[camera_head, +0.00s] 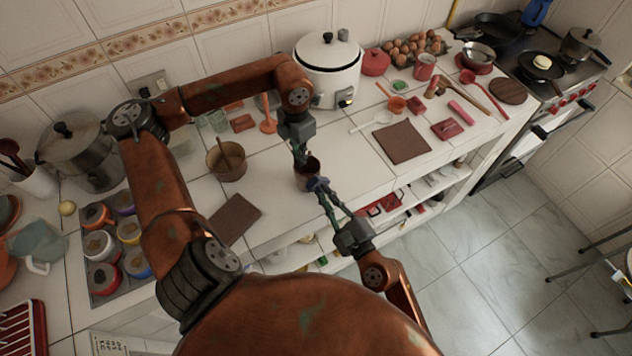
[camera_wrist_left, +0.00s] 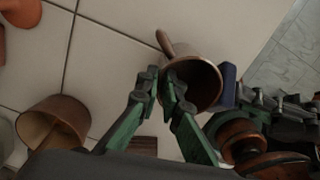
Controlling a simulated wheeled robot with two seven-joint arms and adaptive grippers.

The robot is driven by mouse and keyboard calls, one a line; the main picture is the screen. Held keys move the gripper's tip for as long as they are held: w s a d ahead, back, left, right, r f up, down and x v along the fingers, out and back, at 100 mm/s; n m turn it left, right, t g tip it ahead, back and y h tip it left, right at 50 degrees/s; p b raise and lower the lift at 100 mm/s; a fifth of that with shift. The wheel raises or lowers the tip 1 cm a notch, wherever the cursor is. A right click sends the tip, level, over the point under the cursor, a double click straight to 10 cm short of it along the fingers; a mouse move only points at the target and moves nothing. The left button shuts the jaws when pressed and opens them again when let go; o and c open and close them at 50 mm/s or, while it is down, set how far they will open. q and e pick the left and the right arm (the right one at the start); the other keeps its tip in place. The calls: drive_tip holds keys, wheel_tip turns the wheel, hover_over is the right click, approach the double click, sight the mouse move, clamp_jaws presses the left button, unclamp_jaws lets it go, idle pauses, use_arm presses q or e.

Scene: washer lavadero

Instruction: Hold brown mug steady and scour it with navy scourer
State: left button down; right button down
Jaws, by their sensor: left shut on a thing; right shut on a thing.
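The brown mug (camera_head: 303,181) is at the front edge of the white tiled counter, in the middle of the head view. In the left wrist view the mug (camera_wrist_left: 207,72) shows its open mouth, with its handle towards the upper left. My left gripper (camera_head: 304,160) comes from above and is shut on the mug's rim; its fingertips (camera_wrist_left: 168,84) partly hide the near wall. My right gripper (camera_head: 321,187) is shut on the navy scourer (camera_head: 317,183). In the left wrist view the scourer (camera_wrist_left: 229,85) is against or very close to the mug's right side; contact is unclear.
A brown pot with a spoon (camera_head: 226,165) stands to the left of the mug. A brown board (camera_head: 235,219) lies near the front edge, and another brown board (camera_head: 402,143) lies to the right. A white rice cooker (camera_head: 328,75) stands behind. Open shelves lie below the counter.

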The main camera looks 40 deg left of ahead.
use_arm(q)
drive_tip(key=shift+s+d, duration=0.1)
drive_tip(key=shift+d, duration=0.1)
use_arm(e)
drive_tip(key=shift+a+r, duration=0.1)
drive_tip(key=shift+r, duration=0.1)
drive_tip(key=shift+s+r, duration=0.1)
drive_tip(key=shift+r, duration=0.3)
drive_tip(key=shift+f, duration=0.1)
drive_tip(key=shift+d+f, duration=0.2)
drive_tip(key=shift+f, duration=0.15)
drive_tip(key=shift+f, duration=0.15)
drive_tip(key=shift+f, duration=0.3)
